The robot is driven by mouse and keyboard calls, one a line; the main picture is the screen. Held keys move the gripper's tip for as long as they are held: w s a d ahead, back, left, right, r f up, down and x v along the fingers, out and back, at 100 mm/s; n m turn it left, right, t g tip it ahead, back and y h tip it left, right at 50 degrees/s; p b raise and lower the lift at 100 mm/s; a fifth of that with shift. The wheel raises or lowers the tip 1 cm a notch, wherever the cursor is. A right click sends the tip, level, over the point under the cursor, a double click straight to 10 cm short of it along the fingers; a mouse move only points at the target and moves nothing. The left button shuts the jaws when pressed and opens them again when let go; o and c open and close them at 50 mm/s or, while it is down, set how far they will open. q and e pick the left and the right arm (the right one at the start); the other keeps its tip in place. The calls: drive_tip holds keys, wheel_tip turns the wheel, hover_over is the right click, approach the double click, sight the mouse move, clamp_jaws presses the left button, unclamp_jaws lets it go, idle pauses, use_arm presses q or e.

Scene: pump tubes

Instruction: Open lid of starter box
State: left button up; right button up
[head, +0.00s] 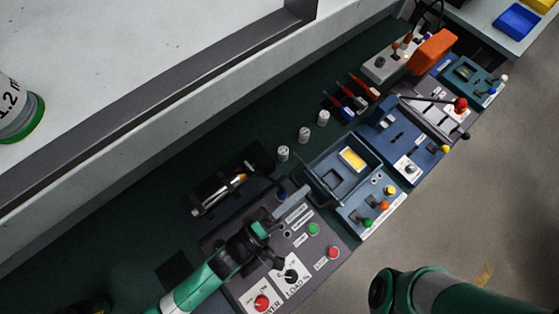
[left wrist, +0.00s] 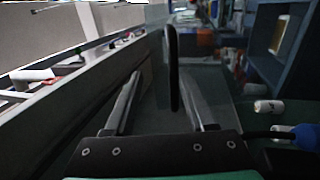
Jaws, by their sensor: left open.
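A blue box (head: 372,208) stands right of centre in the head view, with a raised frame-like lid part around a yellow-topped patch and coloured knobs on its front. I take it for the starter box, but no label on it is readable. A dark curved handle (head: 322,190) runs along its left side. My left gripper (head: 296,196) is just left of this box, above the grey panel. In the left wrist view my left gripper (left wrist: 160,80) is open, with a black upright bar (left wrist: 173,65) showing between its fingers; contact cannot be told. My right gripper is out of view.
A grey panel (head: 318,254) with red, green and black knobs lies under my left gripper. Several white cylinders (head: 304,134) stand behind the box. A second blue unit (head: 400,138) is to its right. A long white ledge (head: 190,110) borders the bench behind.

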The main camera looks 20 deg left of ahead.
use_arm(q)
drive_tip(key=shift+o, duration=0.9)
drive_tip(key=r, duration=0.1)
drive_tip(key=s+r, duration=0.1)
drive_tip(key=r, duration=0.2)
drive_tip(key=shift+s+r, duration=0.1)
drive_tip(key=shift+s, duration=0.25)
drive_tip(key=s+r+p, duration=0.1)
drive_tip(key=r+p, duration=0.1)
drive_tip(key=s+r+p, duration=0.2)
drive_tip(key=shift+d, duration=0.2)
drive_tip(key=shift+c, duration=0.9)
drive_tip(key=s+r+p, duration=0.2)
drive_tip(key=s+p, duration=0.4)
drive_tip(key=s, duration=0.3)
drive_tip(key=shift+s+d+r, duration=0.15)
drive_tip(key=shift+d+r, duration=0.05)
drive_tip(key=shift+r, duration=0.1)
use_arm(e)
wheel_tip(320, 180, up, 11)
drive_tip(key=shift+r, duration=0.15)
